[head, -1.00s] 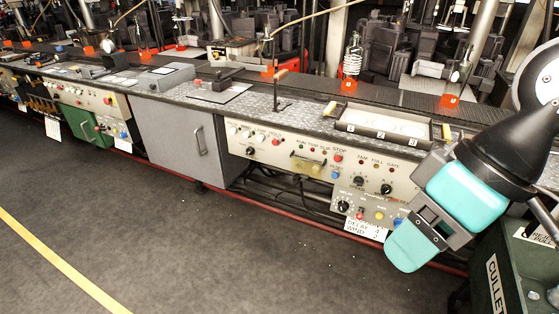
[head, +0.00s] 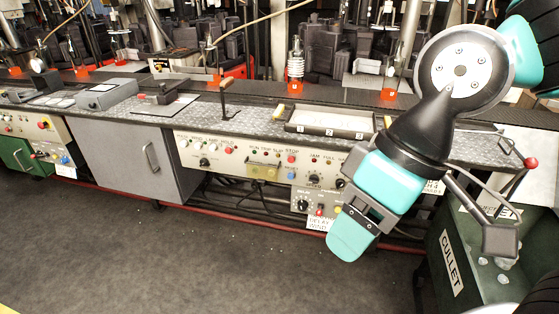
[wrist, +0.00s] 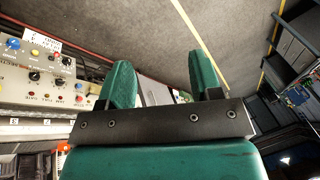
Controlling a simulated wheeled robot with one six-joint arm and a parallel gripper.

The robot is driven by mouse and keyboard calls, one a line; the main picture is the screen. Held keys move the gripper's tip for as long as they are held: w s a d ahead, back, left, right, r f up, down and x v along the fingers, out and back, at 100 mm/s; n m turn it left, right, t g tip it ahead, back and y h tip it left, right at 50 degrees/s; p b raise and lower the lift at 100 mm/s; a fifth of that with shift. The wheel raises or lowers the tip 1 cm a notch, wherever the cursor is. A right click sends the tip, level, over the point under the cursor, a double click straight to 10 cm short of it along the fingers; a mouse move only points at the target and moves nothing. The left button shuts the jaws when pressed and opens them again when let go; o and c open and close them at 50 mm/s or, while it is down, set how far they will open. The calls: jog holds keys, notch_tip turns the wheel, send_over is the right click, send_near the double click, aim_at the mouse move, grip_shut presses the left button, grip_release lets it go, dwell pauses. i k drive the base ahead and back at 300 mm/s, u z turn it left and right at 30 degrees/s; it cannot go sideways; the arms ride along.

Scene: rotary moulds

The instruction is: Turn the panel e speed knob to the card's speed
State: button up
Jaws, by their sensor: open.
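The speed knob (head: 314,180) is a small black dial on the cream control panel, left of a second black knob (head: 340,183). I cannot read its setting. In the wrist view the panel (wrist: 52,98) is upside down at the left, and the knob (wrist: 60,83) looks small. The white card (head: 320,223) hangs below the lower box. It is partly behind my gripper, and its numbers are too small to read; it also shows in the wrist view (wrist: 44,39).
A lower box with a black knob (head: 303,205) and coloured buttons juts below the panel. A tray (head: 330,122) numbered 1 to 3 lies on the bench above. A green cullet bin (head: 432,262) stands at the right. The floor in front is open.

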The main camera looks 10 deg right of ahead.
aim_at(313, 179)
jog(key=u, duration=0.45)
jog(key=k, duration=1.1)
jog(key=u, duration=1.4)
jog(key=i, duration=1)
jog(key=z, duration=0.35)
jog(key=i, duration=0.55)
jog(key=z, duration=1)
jog(key=i, duration=0.4)
jog(key=z, duration=0.35)
